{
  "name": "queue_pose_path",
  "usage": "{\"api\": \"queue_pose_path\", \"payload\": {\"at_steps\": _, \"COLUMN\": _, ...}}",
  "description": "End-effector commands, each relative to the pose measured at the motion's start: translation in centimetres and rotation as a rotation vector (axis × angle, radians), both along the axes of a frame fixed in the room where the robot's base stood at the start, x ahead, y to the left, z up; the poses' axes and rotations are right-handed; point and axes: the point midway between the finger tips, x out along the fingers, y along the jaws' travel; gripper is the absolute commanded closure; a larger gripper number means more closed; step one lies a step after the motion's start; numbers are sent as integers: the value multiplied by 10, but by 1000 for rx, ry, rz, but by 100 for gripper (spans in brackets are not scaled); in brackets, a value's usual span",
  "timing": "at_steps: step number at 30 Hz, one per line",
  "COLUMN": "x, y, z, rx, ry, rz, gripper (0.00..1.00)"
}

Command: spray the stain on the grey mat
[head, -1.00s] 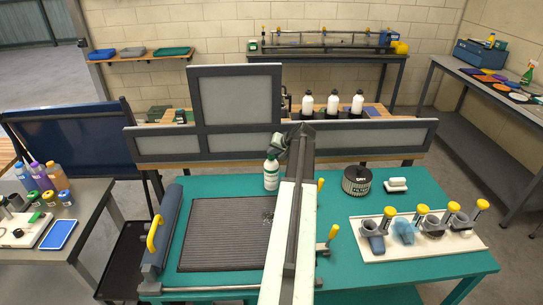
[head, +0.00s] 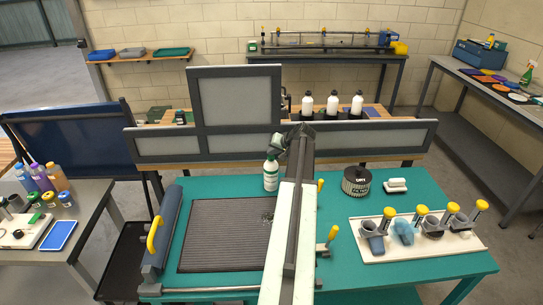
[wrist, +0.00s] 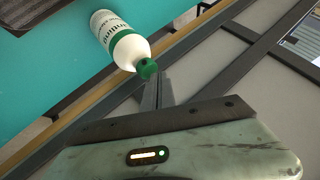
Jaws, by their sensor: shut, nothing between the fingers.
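The grey ribbed mat (head: 222,235) lies on the teal table. A dark speckled stain (head: 267,215) shows near its right edge, partly behind my arm. A white bottle with a green top and label (head: 271,176) stands just behind the mat; it also shows in the wrist view (wrist: 122,42). My gripper (wrist: 157,84) is shut and empty, its fingers close to the bottle's green top in the wrist view. I cannot tell whether they touch it. In the head view my arm hides the fingertips.
A grey panel frame (head: 340,138) stands behind the table. A blue roller-like bar with a yellow handle (head: 153,235) flanks the mat's left side. A black round tin (head: 356,182) and a white tray of yellow-topped tools (head: 455,242) sit at right.

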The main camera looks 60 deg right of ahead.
Motion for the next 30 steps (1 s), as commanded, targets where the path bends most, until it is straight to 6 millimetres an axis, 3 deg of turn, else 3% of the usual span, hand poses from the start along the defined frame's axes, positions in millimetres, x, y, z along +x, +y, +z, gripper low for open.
{"api": "queue_pose_path", "payload": {"at_steps": 15, "x": 1, "y": 0, "z": 60, "rx": 0, "ry": 0, "rz": 0, "gripper": 100}}
{"api": "queue_pose_path", "payload": {"at_steps": 30, "x": 1, "y": 0, "z": 59, "rx": 0, "ry": -1, "rz": 1, "gripper": 100}}
